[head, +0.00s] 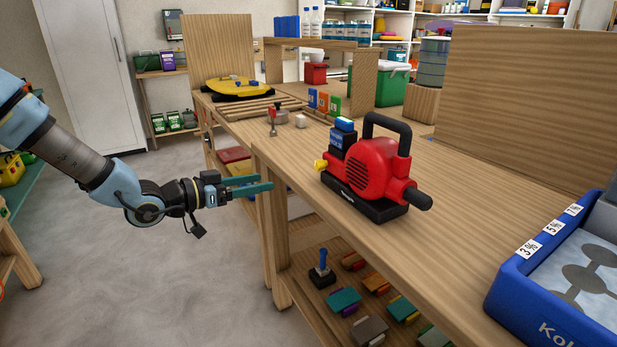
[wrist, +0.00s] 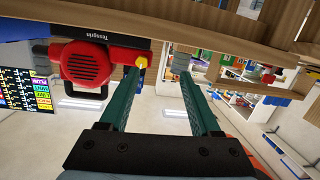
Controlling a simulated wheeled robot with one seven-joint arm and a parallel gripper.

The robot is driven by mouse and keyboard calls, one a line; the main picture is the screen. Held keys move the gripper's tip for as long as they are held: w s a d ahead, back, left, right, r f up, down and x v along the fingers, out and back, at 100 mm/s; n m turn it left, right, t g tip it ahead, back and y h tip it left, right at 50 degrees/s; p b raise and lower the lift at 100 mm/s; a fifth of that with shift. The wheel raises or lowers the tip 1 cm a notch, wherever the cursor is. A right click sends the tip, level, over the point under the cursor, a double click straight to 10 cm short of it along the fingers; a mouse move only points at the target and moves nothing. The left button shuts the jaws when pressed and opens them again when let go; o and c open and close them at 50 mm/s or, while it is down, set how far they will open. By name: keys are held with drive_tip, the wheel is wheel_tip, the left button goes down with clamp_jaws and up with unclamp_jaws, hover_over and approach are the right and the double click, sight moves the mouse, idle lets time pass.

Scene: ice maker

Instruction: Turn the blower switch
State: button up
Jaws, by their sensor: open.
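The red blower (head: 372,170) stands upright on the wooden workbench, on a black base and with a black handle on top. It shows upside down at the upper left of the wrist view (wrist: 88,64). A small yellow knob (head: 321,165), likely its switch, sticks out from its left end. The knob (wrist: 142,62) appears close to the tip of the left finger in the wrist view. My gripper (head: 266,184) is open and empty, in front of the bench edge and left of the blower. It points toward the bench, with a visible gap to the knob in the head view.
The workbench (head: 470,200) has bare wood right of the blower. A blue tray (head: 515,268) is at the front right. A small scraper-like tool (head: 272,128) and a wooden rack lie behind. The lower shelf (head: 305,292) holds several coloured blocks. The floor (head: 150,270) is clear.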

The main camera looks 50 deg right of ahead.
sight(315, 166)
drive_tip(key=shift+m+g+h, duration=0.5)
drive_tip(key=shift+g, duration=0.4)
drive_tip(key=x, duration=0.4)
drive_tip(key=s+r+p+x, duration=0.1)
drive_tip(key=x, duration=0.3)
drive_tip(key=s+x, duration=0.1)
drive_tip(key=x, duration=0.4)
drive_tip(key=shift+a+r, duration=0.35)
drive_tip(key=shift+a, duration=0.05)
clamp_jaws()
